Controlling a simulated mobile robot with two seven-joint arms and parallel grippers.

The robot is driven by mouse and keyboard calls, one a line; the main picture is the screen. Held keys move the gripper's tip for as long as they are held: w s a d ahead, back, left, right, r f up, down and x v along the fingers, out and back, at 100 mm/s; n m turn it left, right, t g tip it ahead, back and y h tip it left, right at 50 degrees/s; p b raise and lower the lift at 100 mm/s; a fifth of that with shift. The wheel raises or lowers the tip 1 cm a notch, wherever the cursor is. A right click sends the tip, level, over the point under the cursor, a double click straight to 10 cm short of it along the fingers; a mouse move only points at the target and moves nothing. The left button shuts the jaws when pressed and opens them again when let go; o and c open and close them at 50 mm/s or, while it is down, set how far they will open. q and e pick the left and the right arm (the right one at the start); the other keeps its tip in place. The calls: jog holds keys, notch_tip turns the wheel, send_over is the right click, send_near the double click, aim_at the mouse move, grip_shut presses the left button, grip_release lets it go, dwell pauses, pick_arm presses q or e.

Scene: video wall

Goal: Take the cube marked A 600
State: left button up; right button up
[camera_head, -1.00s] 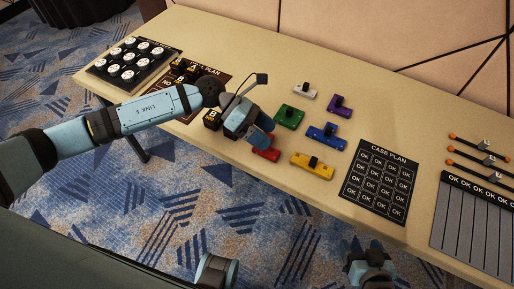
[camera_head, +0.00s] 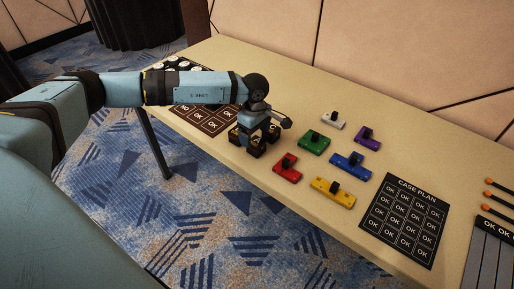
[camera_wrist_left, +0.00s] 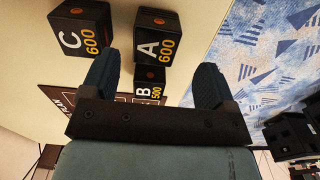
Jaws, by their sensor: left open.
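In the left wrist view the black cube marked A 600 (camera_wrist_left: 158,40) stands between the two finger pads of my left gripper (camera_wrist_left: 157,62), toward their tips. It seems to be the front cube (camera_head: 256,151) in the head view. My left gripper (camera_head: 258,136) is open and points down over the cube group. I cannot tell whether its fingers touch a cube. The cube marked C 600 (camera_wrist_left: 82,28) is left of A in the wrist view, outside the left finger. The cube marked B 500 (camera_wrist_left: 148,88) is below A, partly hidden. My right gripper is out of view.
Coloured blocks lie right of the cubes, the red one (camera_head: 287,169) and green one (camera_head: 313,145) nearest. A dark printed board (camera_head: 205,118) lies left of them. The table's front edge is close to the cubes. The CASE PLAN board (camera_head: 403,220) lies farther right.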

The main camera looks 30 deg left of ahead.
aim_at(255, 141)
pick_arm(q)
jog(key=f, duration=0.6)
jog(key=shift+w+a+f, duration=0.15)
jog(key=shift+w+f, duration=0.05)
jog(key=shift+w, duration=0.1)
jog(key=c, duration=1)
